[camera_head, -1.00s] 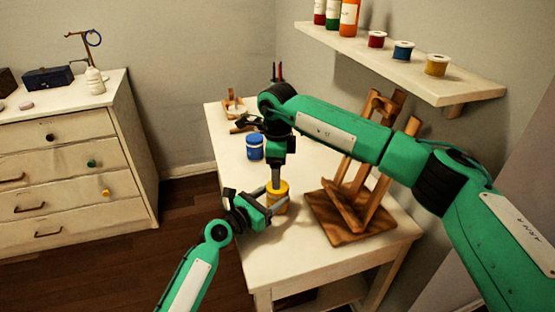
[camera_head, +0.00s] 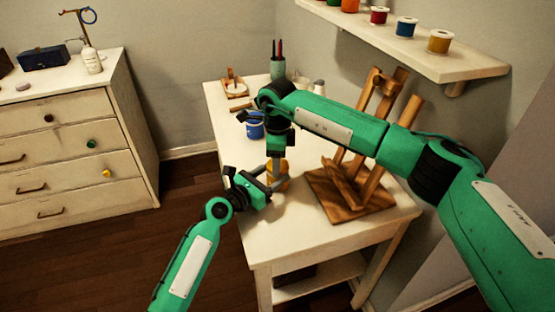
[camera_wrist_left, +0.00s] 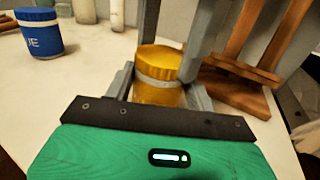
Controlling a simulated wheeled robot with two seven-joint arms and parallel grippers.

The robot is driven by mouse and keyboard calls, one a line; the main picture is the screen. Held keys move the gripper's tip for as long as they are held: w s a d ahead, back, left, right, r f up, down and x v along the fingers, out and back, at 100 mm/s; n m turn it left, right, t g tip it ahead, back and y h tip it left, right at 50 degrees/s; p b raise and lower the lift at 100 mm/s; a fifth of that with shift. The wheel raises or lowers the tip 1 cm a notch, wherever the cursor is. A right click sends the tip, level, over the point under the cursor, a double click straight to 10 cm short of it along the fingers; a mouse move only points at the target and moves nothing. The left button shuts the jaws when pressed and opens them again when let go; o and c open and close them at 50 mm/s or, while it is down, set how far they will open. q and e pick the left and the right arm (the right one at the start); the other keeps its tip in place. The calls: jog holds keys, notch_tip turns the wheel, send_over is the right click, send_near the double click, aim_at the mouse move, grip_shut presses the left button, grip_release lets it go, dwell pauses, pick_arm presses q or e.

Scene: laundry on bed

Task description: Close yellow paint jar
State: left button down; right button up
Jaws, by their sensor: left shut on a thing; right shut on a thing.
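The yellow paint jar (camera_head: 284,168) stands upright on the white table, partly hidden by my grippers. In the left wrist view the jar (camera_wrist_left: 158,92) shows a ribbed yellow lid (camera_wrist_left: 160,57) resting level on it, above a whitish band. My left gripper (camera_head: 270,184) is shut on the jar's body from the side, one finger on each flank. My right gripper (camera_head: 277,165) points down from above, and its grey fingers flank the lid, shut on it. Whether the lid is fully tight I cannot tell.
A blue paint jar (camera_head: 254,127) stands behind on the table. A wooden easel (camera_head: 350,195) stands close on the right. A brush cup (camera_head: 278,68) is at the back. Bare tabletop lies in front.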

dwell(0.3)
jog(key=o, duration=1.1)
jog(key=shift+o, duration=0.2)
notch_tip(320, 180, up, 12)
pick_arm(q)
jog(key=shift+c, duration=2.2)
grip_release()
